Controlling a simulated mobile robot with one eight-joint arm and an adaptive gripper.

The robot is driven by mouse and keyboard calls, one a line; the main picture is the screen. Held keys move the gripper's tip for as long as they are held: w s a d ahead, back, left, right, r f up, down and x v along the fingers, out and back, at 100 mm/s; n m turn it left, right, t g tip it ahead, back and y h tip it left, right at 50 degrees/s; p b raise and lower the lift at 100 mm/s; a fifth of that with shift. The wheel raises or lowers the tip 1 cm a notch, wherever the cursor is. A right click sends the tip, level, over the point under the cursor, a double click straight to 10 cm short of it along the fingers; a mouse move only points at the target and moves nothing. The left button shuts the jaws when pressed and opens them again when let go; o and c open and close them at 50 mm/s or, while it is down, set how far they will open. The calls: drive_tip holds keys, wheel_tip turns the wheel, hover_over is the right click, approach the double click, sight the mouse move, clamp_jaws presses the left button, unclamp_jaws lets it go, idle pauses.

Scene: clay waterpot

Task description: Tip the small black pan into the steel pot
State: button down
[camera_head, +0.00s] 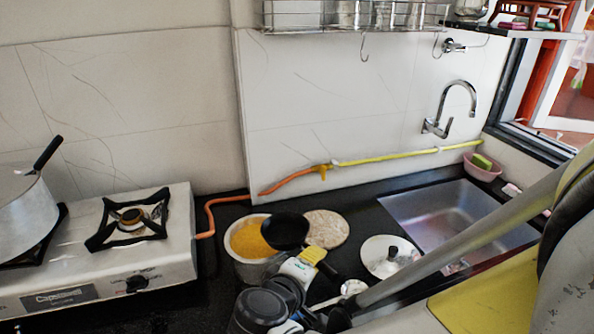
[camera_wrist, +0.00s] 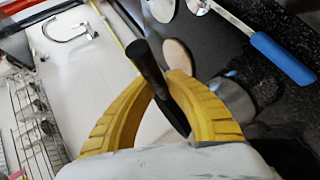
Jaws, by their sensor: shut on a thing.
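The small black pan (camera_head: 285,231) hangs over the right side of the steel pot (camera_head: 253,272) in the head view. The pot stands on the dark counter and shows yellow-orange contents. My gripper (camera_head: 311,256) is just right of the pan, shut on its handle. In the wrist view the black handle (camera_wrist: 149,66) runs between the yellow fingers of my gripper (camera_wrist: 165,82). The pan's bowl looks roughly level, but its exact tilt and its inside are hard to tell. My arm hides part of the pot's lower right side.
A round pale board (camera_head: 328,228) lies behind the pan. A white lid with a black knob (camera_head: 390,255) lies to the right, before the sink (camera_head: 465,220). The stove (camera_head: 100,260) stands left. A blue-handled utensil (camera_wrist: 283,58) lies on the counter in the wrist view.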

idle(0.4)
drive_tip(key=shift+m+y, duration=0.3)
wheel_tip(320, 180, up, 5)
drive_tip(key=p, duration=0.4)
drive_tip(key=shift+f, duration=0.1)
drive_tip(key=shift+w+d, duration=0.2)
drive_tip(key=w+d+r+n+t+y, duration=0.1)
drive_tip(key=w+d+r, duration=0.2)
drive_tip(key=w+d, duration=0.6)
drive_tip(key=d, duration=0.4)
drive_tip(key=shift+w, duration=0.15)
drive_tip(key=shift+f, duration=0.1)
